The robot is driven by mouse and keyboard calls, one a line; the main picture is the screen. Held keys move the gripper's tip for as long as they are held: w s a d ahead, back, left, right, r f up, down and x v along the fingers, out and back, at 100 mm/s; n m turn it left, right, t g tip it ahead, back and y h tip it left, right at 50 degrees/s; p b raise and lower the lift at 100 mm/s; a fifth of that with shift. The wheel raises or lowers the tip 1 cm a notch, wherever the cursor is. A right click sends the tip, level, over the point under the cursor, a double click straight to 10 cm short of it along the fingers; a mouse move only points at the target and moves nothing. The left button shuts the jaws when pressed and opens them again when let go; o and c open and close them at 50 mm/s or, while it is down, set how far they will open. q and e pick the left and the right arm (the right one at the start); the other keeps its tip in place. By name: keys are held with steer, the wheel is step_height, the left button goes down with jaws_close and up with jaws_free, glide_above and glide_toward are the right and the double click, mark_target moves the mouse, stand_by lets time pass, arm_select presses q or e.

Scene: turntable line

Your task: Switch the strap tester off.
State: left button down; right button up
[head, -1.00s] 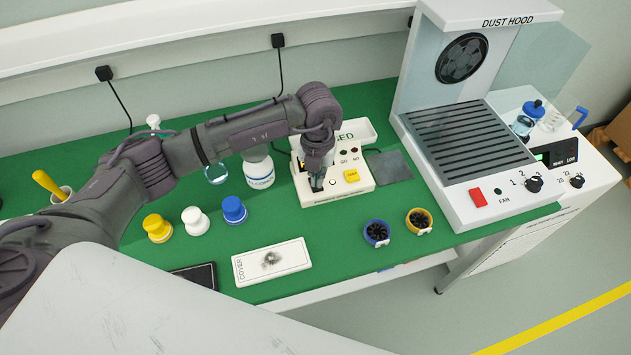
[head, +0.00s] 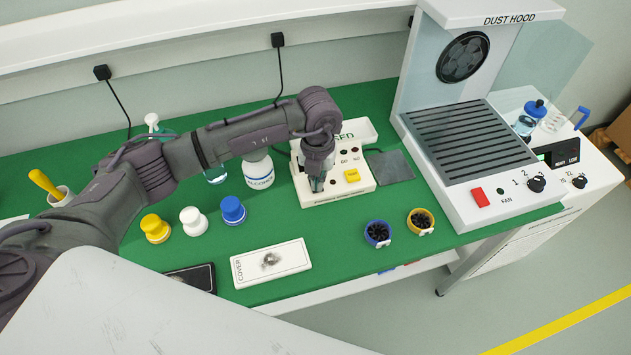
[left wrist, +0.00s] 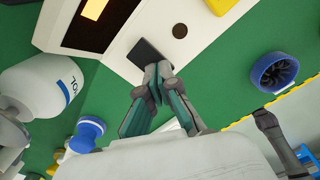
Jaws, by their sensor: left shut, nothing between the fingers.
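The strap tester (head: 362,186) is a white box on the green bench top, with a yellow button (head: 352,175) and small GO and NO lamps on its panel. My left gripper (head: 317,187) points down over its front left part, fingers shut and empty. In the left wrist view the shut fingertips (left wrist: 157,72) are at the lower edge of a black rocker switch (left wrist: 146,50), seemingly touching it. A round lamp (left wrist: 180,30) beside the switch looks dark. The fingers hide part of the switch, so its tilt is unclear.
A white bottle (head: 258,172) stands close left of the tester. Blue and yellow ringed fans (head: 420,221) lie at the front right. The dust hood (head: 465,150) stands to the right.

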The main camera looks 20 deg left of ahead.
arm_select(q)
steer(key=shift+f, duration=0.2)
steer(key=shift+s+r, duration=0.1)
steer(key=shift+r+p, duration=0.6)
steer(key=shift+r, duration=0.25)
steer(key=shift+r+p, duration=1.45)
steer(key=shift+r, duration=1.15)
